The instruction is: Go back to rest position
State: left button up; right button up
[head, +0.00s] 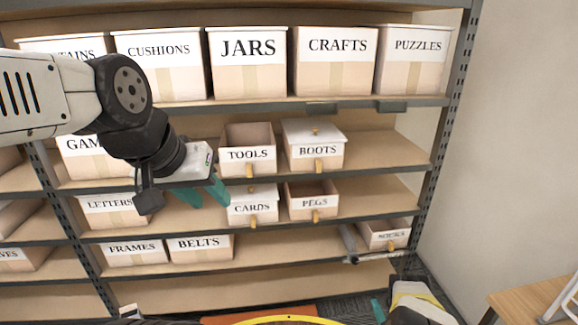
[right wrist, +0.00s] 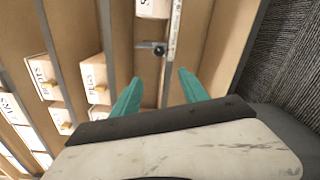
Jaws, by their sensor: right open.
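My left gripper (head: 204,192) hangs in front of the shelf unit, left of the TOOLS and CARDS bins. Its teal fingers are apart, with nothing seen between them. My right gripper shows only in part at the bottom right of the head view, with one teal finger (head: 378,310) in sight. In the right wrist view, the right gripper (right wrist: 160,90) is open and empty, its two teal fingers spread toward the shelves. Neither gripper is seen touching a box.
Tall shelving holds labelled boxes, including JARS (head: 248,68), TOOLS (head: 248,140), CARDS (head: 252,216), PEGS (head: 311,212) and BELTS (head: 200,254). A small bin (head: 385,234) sits low right beside a dark fitting (head: 350,240). A wooden table (head: 535,298) stands at the right.

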jog(key=w+d+r+m+g+h, duration=0.1)
jog(key=w+d+r+m+h, duration=0.15)
jog(key=w+d+r, duration=0.45)
jog(key=w+d+r+m+g+h, duration=0.1)
jog(key=w+d+r+m+h, duration=0.15)
jog(key=w+r, duration=0.85)
jog(key=w+a+r+m+g, duration=0.1)
jog(key=w+r+m+g, duration=0.2)
jog(key=r, duration=0.9)
jog(key=w+r+m, duration=0.3)
jog(key=r+m, duration=0.2)
jog(key=r, duration=0.8)
jog(key=s+a+r+m+g+y, duration=0.1)
jog(key=s+a+r+m, duration=0.2)
jog(key=s+a+r, duration=0.5)
jog(key=s+a+r+m+g+y, duration=0.1)
jog(key=s+a+r+m+g, duration=0.15)
jog(key=s+a+r, duration=0.6)
jog(key=s+a+r+m+g+y, duration=0.1)
jog(key=s+a+r, duration=0.1)
jog(key=s, duration=0.7)
jog(key=s+a+r+m+g, duration=0.1)
jog(key=s+a+r, duration=0.1)
jog(key=s+a, duration=0.3)
jog(key=s+a+r+m+g+y, duration=0.1)
jog(key=s+a+r+m, duration=0.1)
jog(key=s, duration=1.2)
jog(key=shift+a+y, duration=0.3)
jog(key=shift+a, duration=0.45)
